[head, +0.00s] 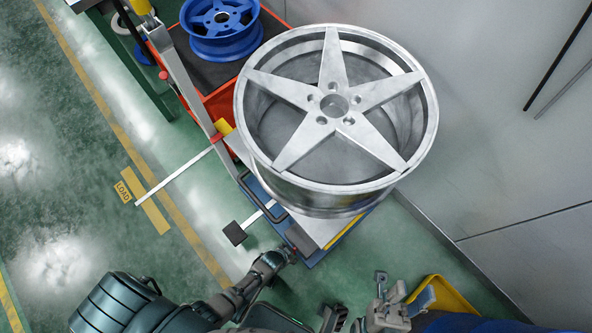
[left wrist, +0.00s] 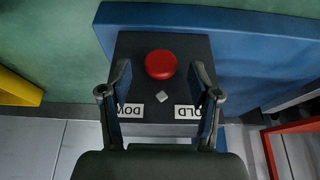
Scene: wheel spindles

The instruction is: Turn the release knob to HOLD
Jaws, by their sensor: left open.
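The red release knob (left wrist: 161,64) stands on a dark panel (left wrist: 160,43) in the left wrist view. A small grey pointer (left wrist: 164,97) sits just below it, between a partly hidden DOWN label (left wrist: 129,110) on the left and a partly hidden HOLD label (left wrist: 187,112) on the right. My left gripper (left wrist: 160,72) is open, with one finger on each side of the knob and gaps to both. In the head view, the left gripper (head: 286,254) reaches the lift's near end; the knob is not discernible there. My right gripper (head: 379,299) is at the bottom; its opening is unclear.
A large silver wheel (head: 333,62) rests on the lift platform, beside a red cart (head: 222,100) holding a blue wheel (head: 213,44). A grey wall (head: 500,130) bounds the right. A yellow bin (head: 446,295) lies near the right gripper. Green floor (head: 80,180) is open at left.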

